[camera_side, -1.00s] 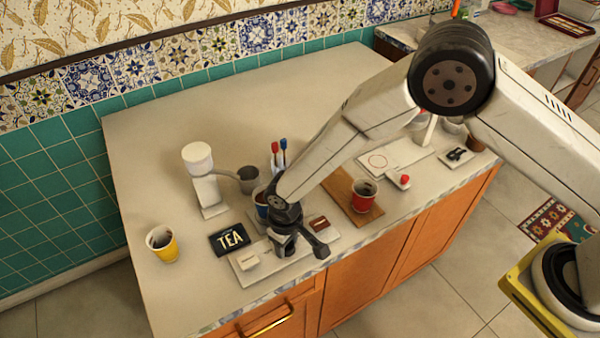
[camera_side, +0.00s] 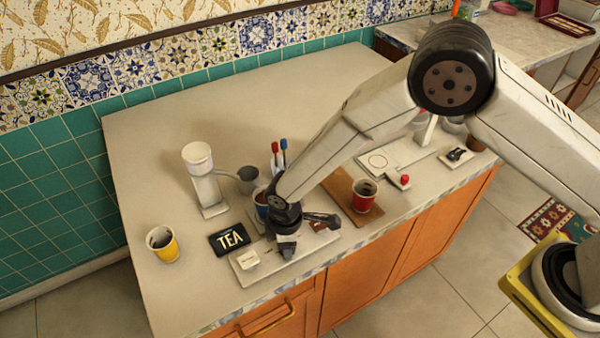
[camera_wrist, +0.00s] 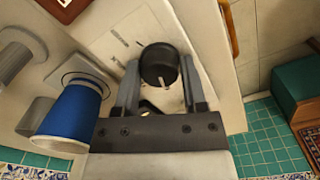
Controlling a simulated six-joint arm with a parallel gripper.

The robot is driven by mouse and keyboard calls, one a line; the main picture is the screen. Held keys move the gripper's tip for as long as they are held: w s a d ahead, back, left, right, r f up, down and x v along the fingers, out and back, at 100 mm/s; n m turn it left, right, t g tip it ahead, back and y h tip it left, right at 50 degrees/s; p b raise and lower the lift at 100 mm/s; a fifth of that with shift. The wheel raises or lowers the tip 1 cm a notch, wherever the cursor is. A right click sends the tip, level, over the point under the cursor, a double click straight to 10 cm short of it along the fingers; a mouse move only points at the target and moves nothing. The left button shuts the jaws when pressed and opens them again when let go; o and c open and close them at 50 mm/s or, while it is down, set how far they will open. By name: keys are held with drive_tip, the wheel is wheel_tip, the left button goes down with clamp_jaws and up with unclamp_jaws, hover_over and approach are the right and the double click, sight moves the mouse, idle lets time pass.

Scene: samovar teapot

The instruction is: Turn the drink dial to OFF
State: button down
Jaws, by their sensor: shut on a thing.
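The dial is a round black knob (camera_wrist: 157,58) with a white pointer mark, standing on a pale plate (camera_wrist: 203,28) in the wrist view. The mark lies toward the near side of the knob, at the lower part of the picture. My gripper (camera_wrist: 161,72) is shut on the knob, one finger on each side. Small markings on the plate beside the knob are too small to read. In the side view my gripper (camera_side: 287,250) is down at the pale plate (camera_side: 252,276) by the counter's front edge, and it hides the knob.
A blue cup (camera_wrist: 72,115) stands close to my gripper. A red cup (camera_side: 364,195) on a brown board is to the right.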

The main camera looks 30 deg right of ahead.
drive_tip(key=shift+n, duration=0.4)
drive_tip(key=shift+c, duration=0.8)
unclamp_jaws()
drive_tip(key=shift+r, duration=0.15)
drive_tip(key=shift+r, duration=3.8)
